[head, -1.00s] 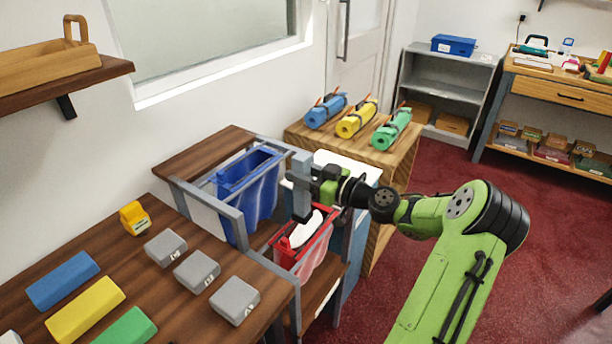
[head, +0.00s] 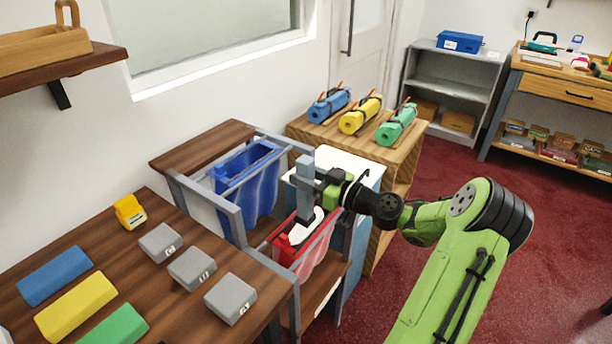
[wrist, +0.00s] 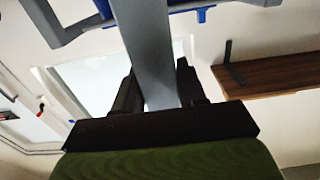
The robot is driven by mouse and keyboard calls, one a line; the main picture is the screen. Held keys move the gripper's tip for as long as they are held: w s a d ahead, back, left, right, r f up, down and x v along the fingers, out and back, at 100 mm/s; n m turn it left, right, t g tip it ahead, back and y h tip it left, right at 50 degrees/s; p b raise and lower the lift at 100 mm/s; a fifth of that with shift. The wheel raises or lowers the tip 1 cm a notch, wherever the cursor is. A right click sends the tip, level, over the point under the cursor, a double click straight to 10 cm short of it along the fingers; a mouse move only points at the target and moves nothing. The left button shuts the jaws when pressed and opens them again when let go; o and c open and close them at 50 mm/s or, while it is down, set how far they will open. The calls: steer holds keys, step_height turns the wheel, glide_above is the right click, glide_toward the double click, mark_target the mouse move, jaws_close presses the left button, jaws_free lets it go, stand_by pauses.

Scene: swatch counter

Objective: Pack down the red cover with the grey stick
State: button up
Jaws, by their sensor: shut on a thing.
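The red cover (head: 284,250) hangs as an open-topped bag in the metal frame, with a white piece (head: 298,235) showing in its mouth. My gripper (head: 320,180) is shut on the grey stick (head: 305,173) and holds it upright above the red cover. The stick's lower end overlaps the white piece at the cover's mouth; I cannot tell whether they touch. In the wrist view the grey stick (wrist: 147,45) runs between the dark fingers of my gripper (wrist: 158,88). The inside of the red cover is mostly hidden.
A blue bag (head: 250,180) hangs behind the red one in the grey frame (head: 222,212). Grey blocks (head: 192,268) and coloured blocks lie on the wooden counter (head: 150,275) at left. A wooden stand (head: 360,150) with rolled bundles is behind. Red floor is clear at right.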

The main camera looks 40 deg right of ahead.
mark_target(311, 207)
steer(key=shift+f+b, duration=1.55)
steer(key=shift+b, duration=0.15)
steer(key=shift+f, duration=2.95)
